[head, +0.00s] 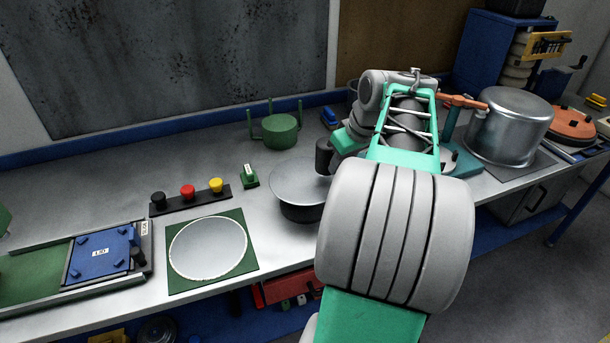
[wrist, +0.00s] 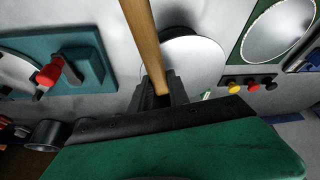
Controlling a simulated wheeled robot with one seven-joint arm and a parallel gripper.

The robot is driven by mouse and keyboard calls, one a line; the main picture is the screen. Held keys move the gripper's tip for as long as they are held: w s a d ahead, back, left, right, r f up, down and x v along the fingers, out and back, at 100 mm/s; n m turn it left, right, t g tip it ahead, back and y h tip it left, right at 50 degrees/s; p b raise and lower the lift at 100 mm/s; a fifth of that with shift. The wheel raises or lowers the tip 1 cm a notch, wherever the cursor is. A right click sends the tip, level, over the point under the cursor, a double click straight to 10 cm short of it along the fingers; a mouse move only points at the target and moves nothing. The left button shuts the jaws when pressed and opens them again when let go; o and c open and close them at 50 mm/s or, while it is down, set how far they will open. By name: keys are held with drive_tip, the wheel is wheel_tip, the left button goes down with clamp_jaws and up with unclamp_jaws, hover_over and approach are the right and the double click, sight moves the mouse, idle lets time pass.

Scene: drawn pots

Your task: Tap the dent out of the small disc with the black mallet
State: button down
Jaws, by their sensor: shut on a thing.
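The small disc (head: 296,183) is a smooth grey round plate on a dark round support on the bench; I cannot make out a dent. It also shows in the wrist view (wrist: 198,58), beyond the fingers. My gripper (wrist: 160,98) is shut on the wooden handle of the black mallet (wrist: 143,40). The handle runs up out of the wrist view. In the head view a dark cylinder, seemingly the mallet's head (head: 323,157), shows by the disc's right far edge; I cannot tell whether it touches. My arm hides most of the gripper there.
A larger disc (head: 213,248) lies on a green mat (head: 180,284) at left, with a strip of black, red and yellow knobs (head: 190,198) behind it. A green three-pronged stand (head: 279,130) is behind the disc. A big metal pot (head: 511,125) stands right.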

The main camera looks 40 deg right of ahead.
drive_tip(key=shift+r, duration=0.45)
wheel_tip(320, 180, up, 5)
drive_tip(key=p, duration=0.4)
drive_tip(key=shift+r, duration=0.1)
